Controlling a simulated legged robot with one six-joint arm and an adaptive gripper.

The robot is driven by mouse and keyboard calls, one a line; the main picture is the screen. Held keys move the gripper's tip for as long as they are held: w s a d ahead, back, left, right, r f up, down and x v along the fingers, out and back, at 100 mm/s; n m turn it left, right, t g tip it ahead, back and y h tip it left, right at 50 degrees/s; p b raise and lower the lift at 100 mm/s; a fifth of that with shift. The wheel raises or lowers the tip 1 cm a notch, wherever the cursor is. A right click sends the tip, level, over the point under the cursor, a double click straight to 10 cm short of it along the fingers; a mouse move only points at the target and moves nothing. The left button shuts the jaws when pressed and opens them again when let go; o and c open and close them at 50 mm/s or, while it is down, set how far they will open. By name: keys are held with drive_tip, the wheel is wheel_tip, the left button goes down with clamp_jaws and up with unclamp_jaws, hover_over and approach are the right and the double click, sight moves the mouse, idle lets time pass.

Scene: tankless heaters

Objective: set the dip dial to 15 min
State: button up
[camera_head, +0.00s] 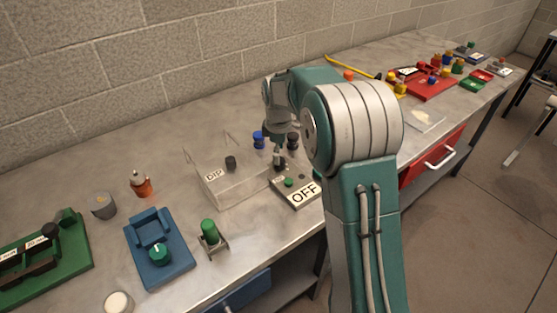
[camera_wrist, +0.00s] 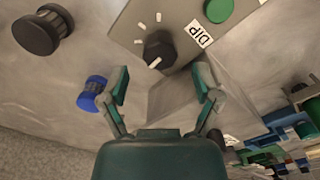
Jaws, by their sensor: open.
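The dip dial (camera_wrist: 159,49) is a black knob on a grey panel (camera_wrist: 122,28), with a white pointer line and several white tick marks around it. The wrist view shows a DIP label (camera_wrist: 199,33) and a green button (camera_wrist: 219,10) beside it. No minute numbers are readable. My gripper (camera_wrist: 164,82) is open and empty, its fingers spread below the dial in that view, apart from it. In the head view, my gripper (camera_head: 277,160) hangs over the back of the panel (camera_head: 289,198), largely hiding the dial; the panel's front carries an OFF label (camera_head: 304,194).
A clear box (camera_head: 240,187) with a DIP label stands left of the panel. A blue fixture (camera_head: 158,250) and green knob (camera_head: 210,232) are left.

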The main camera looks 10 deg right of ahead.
drive_tip(key=shift+d+f, duration=0.1)
drive_tip(key=shift+f, duration=1.5)
clamp_jaws()
